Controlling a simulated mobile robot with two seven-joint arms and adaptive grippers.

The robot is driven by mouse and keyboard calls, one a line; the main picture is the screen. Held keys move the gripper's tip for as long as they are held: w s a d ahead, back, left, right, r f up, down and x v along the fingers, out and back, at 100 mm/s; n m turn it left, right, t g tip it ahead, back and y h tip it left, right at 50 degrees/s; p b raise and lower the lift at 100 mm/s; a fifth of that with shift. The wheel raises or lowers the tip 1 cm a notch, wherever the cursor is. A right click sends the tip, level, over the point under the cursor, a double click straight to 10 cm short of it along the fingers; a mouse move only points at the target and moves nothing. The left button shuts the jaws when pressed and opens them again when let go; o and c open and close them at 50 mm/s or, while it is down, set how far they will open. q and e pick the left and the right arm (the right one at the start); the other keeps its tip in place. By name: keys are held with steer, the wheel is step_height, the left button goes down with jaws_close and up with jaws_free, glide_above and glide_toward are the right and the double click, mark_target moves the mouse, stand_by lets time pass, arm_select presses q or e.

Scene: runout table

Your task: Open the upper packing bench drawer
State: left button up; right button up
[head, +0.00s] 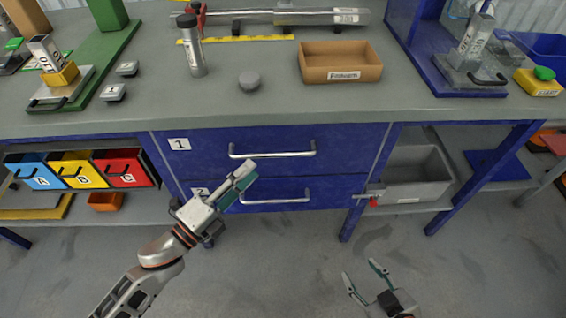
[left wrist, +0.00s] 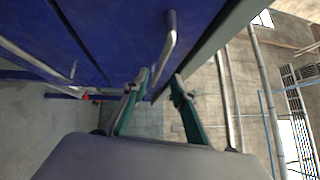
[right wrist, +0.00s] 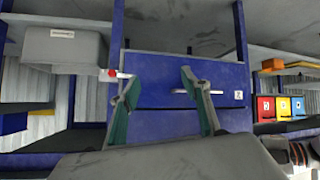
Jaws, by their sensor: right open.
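The upper drawer (head: 220,145) is blue, labelled 1, and shut flush under the bench top. Its silver bar handle (head: 272,154) also shows in the left wrist view (left wrist: 171,40). My left gripper (head: 247,174) is just below and left of this handle in the head view, in front of the lower drawer. My right gripper (head: 363,270) is open and empty, low in front of the bench. The right wrist view shows the drawer fronts upside down; the upper drawer's handle is not visible there.
The lower drawer (right wrist: 150,90), labelled 2, has its own handle (head: 290,196). A red-tipped latch or valve (head: 372,198) sticks out right of the drawers. A grey bin (head: 415,178) stands on the right shelf; blue, yellow and red bins (head: 122,170) on the left.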

mark_target(271, 155)
arm_select(q)
steer(key=shift+m, duration=0.6)
steer(key=shift+s+d+x, duration=0.15)
steer(key=shift+x, duration=1.9)
steer(key=shift+s+d+x, duration=0.1)
steer(key=shift+d+x, duration=0.05)
steer(key=shift+x, duration=1.9)
steer(key=shift+f, duration=0.1)
jaws_close()
